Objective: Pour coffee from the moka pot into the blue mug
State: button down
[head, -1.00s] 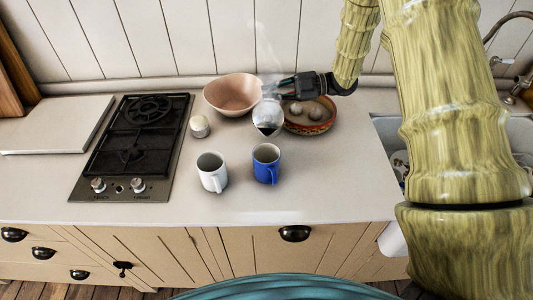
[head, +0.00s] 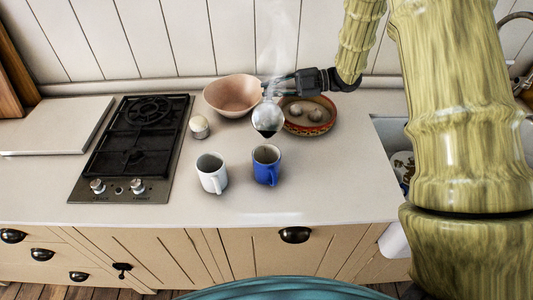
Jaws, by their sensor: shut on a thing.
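The silver moka pot (head: 267,117) is held in the air behind and above the blue mug (head: 265,170), tipped towards it with a dark area at its lower front. My gripper (head: 273,88) is shut on the pot, reaching in from the right; its fingertips are partly hidden by steam and the pot. The blue mug stands upright on the counter, its handle towards the front. Its inside looks dark; I cannot tell how much liquid is in it. No clear stream shows between pot and mug.
A white mug (head: 211,178) stands just left of the blue one. A small round jar (head: 199,127), a pink bowl (head: 233,94) and a patterned dish (head: 323,131) stand behind. The stove (head: 174,145) is at left, the sink at right. The front counter is clear.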

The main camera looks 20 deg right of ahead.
jog(key=shift+s+a+r+n+h+b, duration=0.15)
jog(key=shift+s+a+r+n+b, duration=0.15)
jog(key=shift+s+r+n, duration=0.5)
jog(key=shift+s+a+r+n+h+b, duration=0.2)
jog(key=shift+s+r+n, duration=0.3)
jog(key=shift+r, duration=0.45)
dwell(1.1)
jog(key=shift+w, duration=0.1)
